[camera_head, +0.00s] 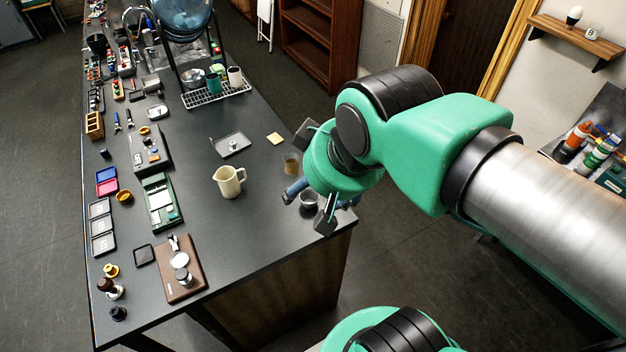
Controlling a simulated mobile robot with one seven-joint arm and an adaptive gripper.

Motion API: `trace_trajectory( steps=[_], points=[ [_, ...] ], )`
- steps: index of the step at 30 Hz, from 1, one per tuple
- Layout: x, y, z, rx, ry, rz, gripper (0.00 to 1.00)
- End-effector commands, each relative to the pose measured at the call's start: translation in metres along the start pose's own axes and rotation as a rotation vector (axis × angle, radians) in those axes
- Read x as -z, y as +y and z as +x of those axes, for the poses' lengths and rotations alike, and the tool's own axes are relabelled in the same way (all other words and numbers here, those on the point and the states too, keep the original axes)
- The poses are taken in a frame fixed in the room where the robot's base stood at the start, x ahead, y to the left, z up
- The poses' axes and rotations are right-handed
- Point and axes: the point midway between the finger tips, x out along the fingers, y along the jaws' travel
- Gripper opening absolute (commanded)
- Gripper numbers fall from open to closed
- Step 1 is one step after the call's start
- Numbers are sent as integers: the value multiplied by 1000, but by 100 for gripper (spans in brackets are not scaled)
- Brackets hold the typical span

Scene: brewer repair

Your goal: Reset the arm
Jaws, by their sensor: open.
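My arm reaches in from the right, green with black joints and a bare metal forearm. My gripper (314,178) is over the right edge of the dark workbench (200,205). Dark finger-like parts show on either side of the green wrist. The jaws are open, and I see nothing held, though the wrist hides much of the space between them. A small grey cup (309,201) and a blue-grey object (294,189) lie close under the gripper. I cannot tell whether they touch it.
A brown board (180,270), a green scale-like device (162,203) and several small items line the left side. Floor is open beyond the right edge.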

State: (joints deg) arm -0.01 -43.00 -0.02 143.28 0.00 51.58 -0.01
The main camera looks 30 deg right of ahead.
Motion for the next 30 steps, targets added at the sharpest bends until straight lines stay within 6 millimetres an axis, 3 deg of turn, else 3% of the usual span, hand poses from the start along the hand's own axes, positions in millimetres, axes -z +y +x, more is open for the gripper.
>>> trace_trajectory(
  steps=[8, 21, 30],
  points=[
    [-7, 0, 14, 0, 0, 0, 71],
    [-34, 0, 64, 0, 0, 0, 71],
    [-36, 0, 68, 0, 0, 0, 71]
  ],
)
